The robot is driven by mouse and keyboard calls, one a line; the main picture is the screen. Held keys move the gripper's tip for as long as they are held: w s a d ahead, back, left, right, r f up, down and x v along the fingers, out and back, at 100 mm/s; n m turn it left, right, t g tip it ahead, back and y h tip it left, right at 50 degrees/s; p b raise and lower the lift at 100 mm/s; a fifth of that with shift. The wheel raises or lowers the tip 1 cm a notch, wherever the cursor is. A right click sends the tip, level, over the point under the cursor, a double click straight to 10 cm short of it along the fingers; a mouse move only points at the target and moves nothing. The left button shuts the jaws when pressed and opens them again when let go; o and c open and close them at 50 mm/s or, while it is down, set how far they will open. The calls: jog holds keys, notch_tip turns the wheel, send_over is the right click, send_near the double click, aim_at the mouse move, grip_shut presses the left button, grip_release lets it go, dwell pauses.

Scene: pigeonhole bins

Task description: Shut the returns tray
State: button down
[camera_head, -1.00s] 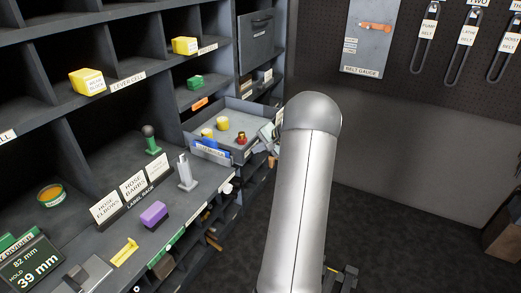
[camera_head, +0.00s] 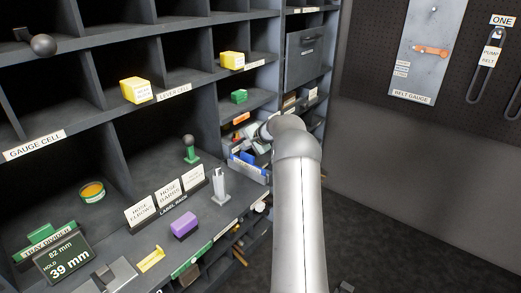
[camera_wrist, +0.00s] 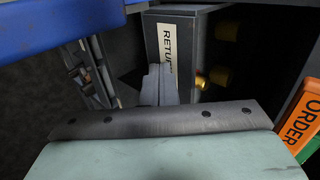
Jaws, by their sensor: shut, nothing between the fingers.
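The returns tray (camera_head: 252,172) is a grey drawer in the lower cubbies. In the head view my forearm and wrist cover most of it, and how far out it stands is hard to tell. In the wrist view its grey wall with a partly hidden label reading "RETUR" (camera_wrist: 170,45) is just beyond my fingers, with yellow cylinders (camera_wrist: 222,75) beside it. My gripper (camera_wrist: 158,80) is shut and empty, its fingers overlapping the lower edge of that labelled wall in the picture. Contact cannot be told. The gripper's tip is hidden in the head view.
An orange "ORDER" block (camera_wrist: 302,118) is close on the right in the wrist view. A blue surface (camera_wrist: 55,22) fills its upper left. The counter holds a label rack (camera_head: 170,200), a purple block (camera_head: 184,224) and a silver stand (camera_head: 220,186). Open floor lies right.

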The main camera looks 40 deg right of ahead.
jog(key=shift+w+a, duration=0.25)
jog(key=shift+w, duration=0.85)
jog(key=s+f+b+v, duration=0.2)
jog(key=b+v, duration=0.1)
jog(key=v, duration=1)
jog(key=shift+d+b, duration=0.25)
jog(key=shift+b, duration=0.1)
